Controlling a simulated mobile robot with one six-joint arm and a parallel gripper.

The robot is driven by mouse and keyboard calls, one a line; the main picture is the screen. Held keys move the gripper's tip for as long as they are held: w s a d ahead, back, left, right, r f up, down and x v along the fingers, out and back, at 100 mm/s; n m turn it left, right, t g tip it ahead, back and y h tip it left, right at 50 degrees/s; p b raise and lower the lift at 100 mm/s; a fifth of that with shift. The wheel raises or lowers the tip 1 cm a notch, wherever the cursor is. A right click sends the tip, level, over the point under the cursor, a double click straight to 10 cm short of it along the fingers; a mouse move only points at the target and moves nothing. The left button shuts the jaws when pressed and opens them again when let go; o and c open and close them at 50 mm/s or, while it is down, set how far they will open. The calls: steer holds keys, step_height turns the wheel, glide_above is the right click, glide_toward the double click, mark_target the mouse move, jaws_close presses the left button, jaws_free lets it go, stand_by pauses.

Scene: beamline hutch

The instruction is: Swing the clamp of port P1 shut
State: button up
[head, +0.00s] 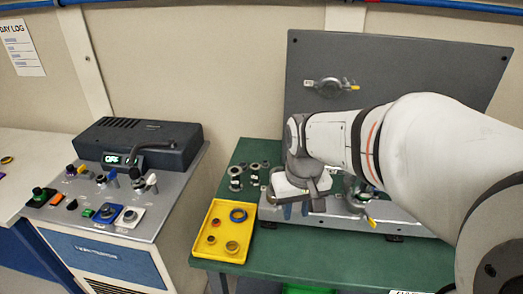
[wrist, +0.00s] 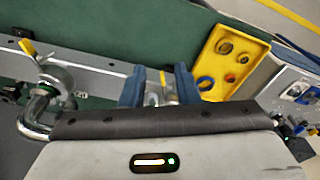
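My gripper (head: 303,203) is low over the grey metal base at the front of the tall panel. In the wrist view its two blue fingers (wrist: 160,88) stand apart, with a metal part and a small yellow mark between them; I cannot tell whether they touch it. A clamp with a yellow lever (wrist: 46,68) sits on a bent metal pipe left of the fingers; it also shows in the head view (head: 362,211). Another clamp with a yellow tip (head: 331,86) is on the upright panel. The port labels are too small to read, so I cannot tell which is P1.
A yellow tray (head: 215,250) with several rings lies on the green table (head: 290,262), left of my gripper. Small metal fittings (head: 236,178) stand behind the tray. A control console (head: 125,205) with knobs and buttons is further left. The table front is mostly clear.

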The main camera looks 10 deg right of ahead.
steer(key=shift+n+g, duration=0.3)
steer(key=shift+g, duration=0.2)
steer(key=w, duration=0.1)
steer(key=w+r+p, duration=0.1)
steer(key=w, duration=0.1)
steer(key=w+p, duration=0.1)
steer(key=w, duration=0.1)
steer(key=shift+w+a+r, duration=0.15)
steer(key=shift+w+r, duration=0.1)
steer(key=shift+r, duration=0.05)
steer(key=shift+w+f, duration=0.1)
steer(key=shift+w, duration=0.2)
steer(key=shift+w+f+p, duration=0.1)
steer(key=shift+f+p, duration=0.65)
steer(key=shift+f, duration=3.2)
jaws_close()
